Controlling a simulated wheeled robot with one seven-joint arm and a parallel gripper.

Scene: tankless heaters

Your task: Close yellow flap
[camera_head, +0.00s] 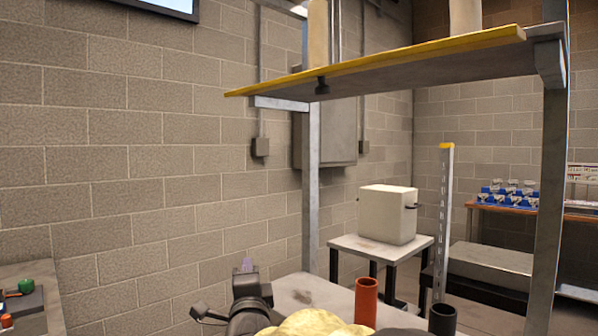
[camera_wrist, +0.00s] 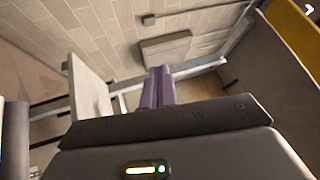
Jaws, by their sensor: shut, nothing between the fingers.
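The nearest match is a yellow-edged overhead panel (camera_head: 380,70), lying level on a metal frame above the workbench. A yellow surface (camera_wrist: 293,28) shows at the top right of the wrist view; I cannot tell whether it is the same panel.
A metal upright (camera_head: 310,190) stands behind the bench top (camera_head: 310,292). Orange (camera_head: 366,299) and dark (camera_head: 442,318) cylinders and a pale yellow lumpy thing (camera_head: 312,323) are at the bottom. A white box (camera_head: 387,213) sits on a table further back. Open air lies left of the frame.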

